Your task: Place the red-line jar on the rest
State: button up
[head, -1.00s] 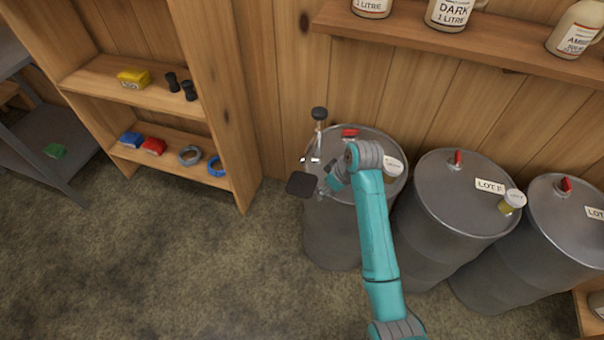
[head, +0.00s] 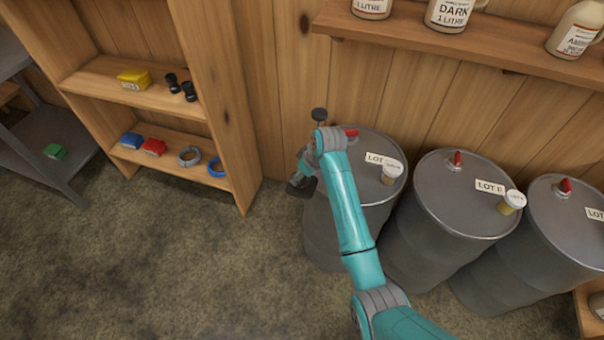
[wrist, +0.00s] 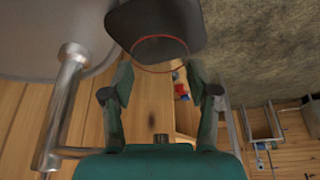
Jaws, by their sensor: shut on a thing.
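In the wrist view, the clear red-line jar (wrist: 160,68) sits between the two fingers of my gripper (wrist: 158,78); its thin red ring shows, but the glass is hard to make out. My gripper is shut on it. A dark grey plate, which looks like the rest (wrist: 158,22), lies just beyond the jar, partly overlapped by the red ring. In the head view, this dark rest (head: 303,191) shows at the left side of the nearest drum, with my gripper (head: 298,178) right at it. My wrist hides the jar there. I cannot tell whether jar and rest touch.
A metal pipe (wrist: 62,115) stands close left of my gripper in the wrist view. More drums stand to the right, small sample jars (head: 391,174) on top. Shelves (head: 150,100) stand left; the floor there is clear.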

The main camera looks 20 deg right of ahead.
jog(key=o, duration=1.2)
jog(key=shift+f, duration=0.1)
jog(key=v, duration=1.2)
